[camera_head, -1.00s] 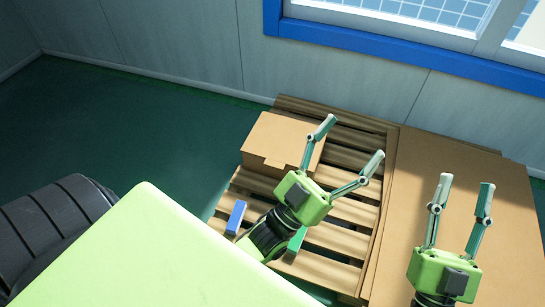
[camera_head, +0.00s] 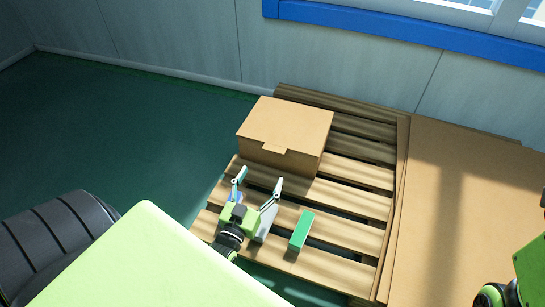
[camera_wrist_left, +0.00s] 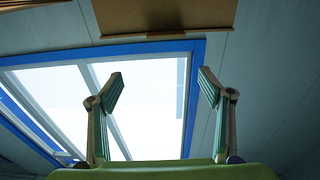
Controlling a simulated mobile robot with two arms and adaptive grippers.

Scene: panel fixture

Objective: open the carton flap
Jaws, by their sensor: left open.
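The closed brown carton (camera_head: 286,122) stands on the left part of the wooden pallet in the head view. Its lid lies flat, and a small flap tab (camera_head: 274,150) hangs over the near edge. My left gripper (camera_head: 260,178) is open and empty, in front of the carton on its near side, with fingers pointing toward it. In the left wrist view its two fingers (camera_wrist_left: 160,85) stand wide apart with nothing between them. A brown panel at the top of that view looks like the carton. My right gripper's fingers are out of view.
A green block (camera_head: 301,230) and a grey block (camera_head: 265,224) are on the pallet slats (camera_head: 335,228). A blue block (camera_head: 236,197) is partly hidden by my left gripper. A large brown board (camera_head: 470,180) covers the right side. A wall with a blue-framed window (camera_head: 390,33) stands behind.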

